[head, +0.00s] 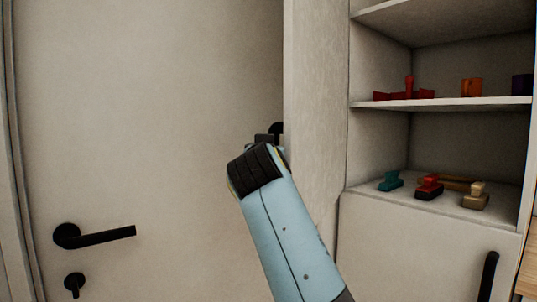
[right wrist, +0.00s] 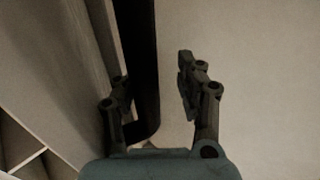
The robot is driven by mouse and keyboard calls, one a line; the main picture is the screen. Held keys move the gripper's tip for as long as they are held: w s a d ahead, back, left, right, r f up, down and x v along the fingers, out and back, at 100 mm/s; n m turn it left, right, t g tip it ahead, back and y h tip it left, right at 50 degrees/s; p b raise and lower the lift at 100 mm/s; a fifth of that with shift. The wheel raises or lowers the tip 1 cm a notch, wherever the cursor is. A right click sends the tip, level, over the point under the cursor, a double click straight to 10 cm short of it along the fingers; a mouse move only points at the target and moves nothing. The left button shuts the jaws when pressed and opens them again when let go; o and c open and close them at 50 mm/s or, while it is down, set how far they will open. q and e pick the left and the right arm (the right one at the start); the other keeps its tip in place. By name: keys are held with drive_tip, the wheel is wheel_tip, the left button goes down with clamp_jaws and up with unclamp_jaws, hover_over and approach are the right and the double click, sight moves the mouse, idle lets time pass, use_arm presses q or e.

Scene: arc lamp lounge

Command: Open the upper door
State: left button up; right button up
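The upper door (head: 316,90) stands swung open at the left side of the shelf cabinet, its inner face toward the head camera. Its black handle (head: 278,128) just shows past the door's left edge. In the right wrist view the handle (right wrist: 139,70) is a long dark bar between the fingers. My right gripper (head: 265,138) is at the handle, its fingertips mostly hidden in the head view. In the right wrist view the gripper (right wrist: 155,88) is open around the bar. The bar is close to the left finger, with a gap to the right finger. My left gripper is not in view.
Shelves (head: 440,104) hold several small coloured objects. Below them is a shut lower door (head: 410,240) with a black handle (head: 488,277). A large pale room door (head: 150,120) with a black lever (head: 100,237) stands at the left.

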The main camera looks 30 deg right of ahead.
wheel_tip(320, 180, up, 10)
idle(0.3)
idle(0.5)
